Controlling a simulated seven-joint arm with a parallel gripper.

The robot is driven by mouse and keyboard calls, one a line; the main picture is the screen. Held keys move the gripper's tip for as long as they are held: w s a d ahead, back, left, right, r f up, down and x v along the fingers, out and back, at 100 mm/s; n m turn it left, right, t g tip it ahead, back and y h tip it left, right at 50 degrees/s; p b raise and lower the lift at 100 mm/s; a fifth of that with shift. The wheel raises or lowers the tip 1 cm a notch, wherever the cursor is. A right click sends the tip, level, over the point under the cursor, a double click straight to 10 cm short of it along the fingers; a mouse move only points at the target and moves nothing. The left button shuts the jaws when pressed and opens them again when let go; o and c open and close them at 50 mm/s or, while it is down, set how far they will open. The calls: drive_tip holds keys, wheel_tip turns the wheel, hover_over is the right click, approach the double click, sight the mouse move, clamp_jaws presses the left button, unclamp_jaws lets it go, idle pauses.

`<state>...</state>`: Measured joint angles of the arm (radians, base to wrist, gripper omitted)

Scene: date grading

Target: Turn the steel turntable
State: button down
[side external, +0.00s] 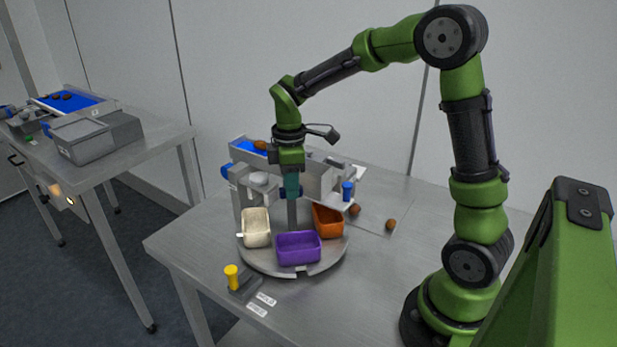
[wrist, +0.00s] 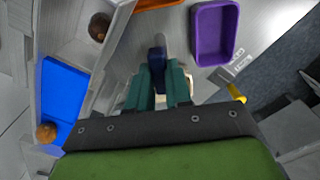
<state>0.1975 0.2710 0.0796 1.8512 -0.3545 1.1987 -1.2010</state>
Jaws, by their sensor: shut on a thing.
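The steel turntable (side external: 322,262) is a round grey disc on the table. It carries a cream bin (side external: 256,228) at left, a purple bin (side external: 299,248) in front and an orange bin (side external: 328,221) at right. A grey post (side external: 292,214) rises from its middle. My gripper (side external: 291,190) points down above the post. In the wrist view its teal fingers (wrist: 161,75) are shut on a dark blue handle (wrist: 157,56). The purple bin (wrist: 215,35) also shows there; the fingers partly hide the cream bin.
A grey conveyor frame (side external: 320,180) stands close behind the turntable. Brown dates (side external: 355,209) lie to its right, and one date (wrist: 46,132) is on the blue belt (wrist: 59,95). A yellow knob (side external: 231,273) stands at the front left. The table's right front is clear.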

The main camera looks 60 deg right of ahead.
drive_tip(key=shift+n, duration=4)
drive_tip(key=shift+r+n, duration=0.1)
drive_tip(key=shift+n, duration=0.5)
drive_tip(key=c, duration=1)
unclamp_jaws()
drive_tip(key=shift+c, duration=0.2)
wheel_tip(320, 180, up, 17)
